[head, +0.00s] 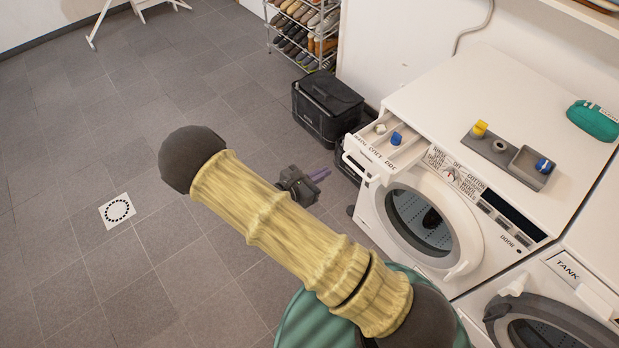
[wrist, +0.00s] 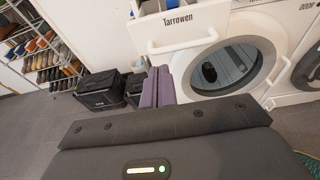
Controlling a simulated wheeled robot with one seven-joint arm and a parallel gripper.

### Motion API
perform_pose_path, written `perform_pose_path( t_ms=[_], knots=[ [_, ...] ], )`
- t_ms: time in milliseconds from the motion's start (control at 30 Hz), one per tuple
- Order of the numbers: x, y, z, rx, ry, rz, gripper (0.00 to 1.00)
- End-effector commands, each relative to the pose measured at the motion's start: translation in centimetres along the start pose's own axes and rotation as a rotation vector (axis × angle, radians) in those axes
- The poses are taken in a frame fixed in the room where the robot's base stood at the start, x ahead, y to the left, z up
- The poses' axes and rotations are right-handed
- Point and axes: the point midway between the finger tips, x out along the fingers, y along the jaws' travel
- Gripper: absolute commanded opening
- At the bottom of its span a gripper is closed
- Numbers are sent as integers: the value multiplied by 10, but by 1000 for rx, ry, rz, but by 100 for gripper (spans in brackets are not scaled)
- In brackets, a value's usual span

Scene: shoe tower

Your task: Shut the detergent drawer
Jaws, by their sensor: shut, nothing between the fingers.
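The detergent drawer (head: 374,165) is pulled out from the upper left of the white washing machine (head: 505,192). A white cap and a blue cap sit in its open compartments. In the wrist view its white front (wrist: 183,31), with a bar handle and the word "Tarrowen", is at the top centre. My gripper (head: 322,174) is in front of the drawer, to its left in the head view and apart from it. Its purple fingers (wrist: 157,84) are together and empty, pointing toward the machine.
Black boxes (head: 327,105) stand on the floor beside the machine, near a shoe rack (head: 304,30). The machine's round door (head: 430,222) looks open or ajar; I cannot tell which. A grey tray (head: 509,152) and a green pouch (head: 595,120) lie on top.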

Motion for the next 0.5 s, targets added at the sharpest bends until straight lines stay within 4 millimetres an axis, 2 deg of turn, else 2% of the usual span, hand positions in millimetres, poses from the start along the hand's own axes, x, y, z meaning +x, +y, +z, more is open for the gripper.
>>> perform_pose_path(
  t_ms=[100,300,500],
  knots=[
    [23,-1,1,-2,-3,-4,0],
    [52,0,1,0,-1,-3,0],
    [63,0,0,0,-1,-1,0]
  ],
)
